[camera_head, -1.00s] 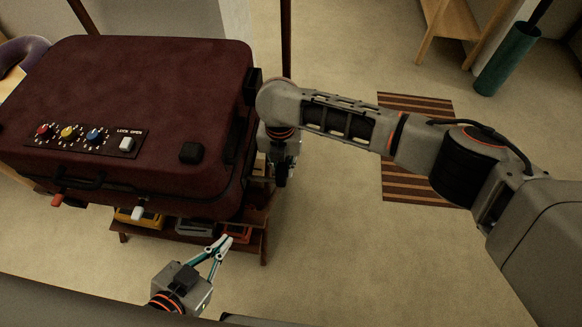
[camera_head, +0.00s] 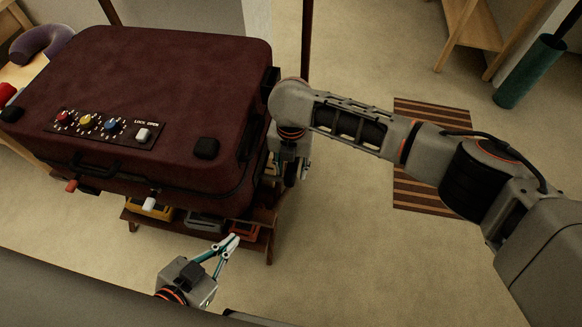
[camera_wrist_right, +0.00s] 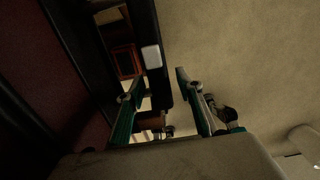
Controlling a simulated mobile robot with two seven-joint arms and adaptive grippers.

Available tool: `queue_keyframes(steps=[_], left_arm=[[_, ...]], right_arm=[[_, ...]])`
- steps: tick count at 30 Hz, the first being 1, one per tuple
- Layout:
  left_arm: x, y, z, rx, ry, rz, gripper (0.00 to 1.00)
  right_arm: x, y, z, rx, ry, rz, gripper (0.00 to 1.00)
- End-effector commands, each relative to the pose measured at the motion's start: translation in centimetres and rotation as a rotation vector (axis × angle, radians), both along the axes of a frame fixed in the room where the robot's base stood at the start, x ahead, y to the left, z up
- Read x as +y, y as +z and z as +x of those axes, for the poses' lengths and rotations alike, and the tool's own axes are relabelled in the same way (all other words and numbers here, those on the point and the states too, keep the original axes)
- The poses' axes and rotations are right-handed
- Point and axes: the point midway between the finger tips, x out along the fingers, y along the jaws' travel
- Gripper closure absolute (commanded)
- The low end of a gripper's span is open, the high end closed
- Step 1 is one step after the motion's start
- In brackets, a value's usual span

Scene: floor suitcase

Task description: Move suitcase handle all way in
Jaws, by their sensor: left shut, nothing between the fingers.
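A dark red suitcase (camera_head: 170,80) lies flat on a low wooden rack, with a dial panel and a carry handle (camera_head: 95,171) on its front. In the right wrist view, a dark bar (camera_wrist_right: 147,30) with a white block (camera_wrist_right: 151,56) runs beside the suitcase (camera_wrist_right: 60,75); it looks like the pull handle, but I cannot be sure. My right gripper (camera_wrist_right: 158,84) is open, its fingers apart near the bar's lower end; contact is unclear. In the head view my right forearm largely hides it. My left gripper (camera_head: 234,238) is shut and empty, in front of the rack.
The low rack (camera_head: 262,238) holds several coloured items under the suitcase. A striped mat (camera_head: 415,190) lies on the floor to the right. A teal cylinder (camera_head: 530,70) and wooden furniture (camera_head: 470,25) stand at the back right. Floor between is clear.

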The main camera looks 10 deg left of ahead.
Motion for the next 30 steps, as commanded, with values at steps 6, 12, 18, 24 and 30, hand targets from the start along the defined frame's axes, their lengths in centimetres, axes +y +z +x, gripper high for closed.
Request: queue_keyframes(steps=[6,12,18,24,30], left_arm=[[0.0,0.2,0.1,-0.004,-0.002,0.0,1.0],[-0.1,0.2,0.2,-0.006,-0.003,0.0,1.0],[-0.1,0.2,0.2,-0.006,-0.003,0.0,1.0],[-0.1,0.2,0.2,-0.006,-0.003,0.0,1.0],[-0.1,0.2,0.2,-0.006,-0.004,0.001,1.0]], right_arm=[[0.0,2.7,0.1,-0.003,0.001,0.001,0.64],[0.0,6.9,0.1,-0.004,0.002,0.002,0.64],[0.0,10.2,0.1,-0.001,0.001,0.002,0.64],[0.0,11.7,0.0,0.001,0.002,0.001,0.64],[0.0,11.9,0.0,0.001,0.001,0.001,0.64]])
